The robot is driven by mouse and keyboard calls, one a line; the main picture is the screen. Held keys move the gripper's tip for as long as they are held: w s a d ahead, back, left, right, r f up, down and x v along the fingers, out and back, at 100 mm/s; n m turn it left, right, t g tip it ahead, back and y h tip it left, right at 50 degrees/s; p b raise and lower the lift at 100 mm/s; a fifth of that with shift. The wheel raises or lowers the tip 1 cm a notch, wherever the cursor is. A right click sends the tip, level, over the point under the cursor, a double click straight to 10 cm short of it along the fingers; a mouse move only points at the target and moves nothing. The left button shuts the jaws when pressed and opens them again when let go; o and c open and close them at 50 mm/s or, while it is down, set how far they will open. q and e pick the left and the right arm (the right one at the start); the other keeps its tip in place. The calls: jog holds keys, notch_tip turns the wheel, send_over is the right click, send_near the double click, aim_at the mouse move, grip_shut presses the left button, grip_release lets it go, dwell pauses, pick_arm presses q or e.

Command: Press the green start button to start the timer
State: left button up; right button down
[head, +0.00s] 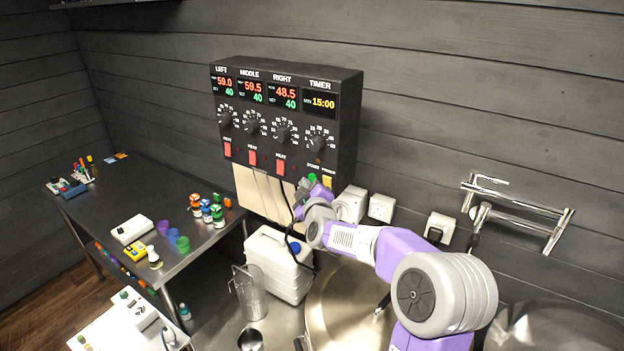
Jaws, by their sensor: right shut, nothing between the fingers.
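The black control box (290,72) hangs on the wall with displays, dials and red switches. Its timer display (322,103) reads 15:00 in yellow. The green start button (312,177) is at the lower right of the box front, under the timer dial (318,143), with a yellow button (327,182) to its right. My right gripper (307,185) is shut and empty, its tip right at the green button and partly covering it. I cannot tell whether it touches or presses it. My left gripper is not in view.
A steel table (180,197) with bottles and small parts stands at left. Wall sockets (381,207) and a folding tap (515,212) are to the right.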

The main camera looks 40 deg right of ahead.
jog(key=shift+d, duration=0.1)
dwell(0.6)
jog(key=shift+w+d, duration=0.15)
jog(key=shift+d, duration=0.2)
jog(key=shift+d+b, duration=0.35)
dwell(0.5)
dwell(0.4)
jog(key=shift+a, duration=0.8)
jog(key=a, duration=0.1)
jog(key=s+a, duration=0.1)
jog(key=a, duration=0.2)
jog(key=shift+s+a+p, duration=0.35)
jog(key=shift+p, duration=0.05)
dwell(0.4)
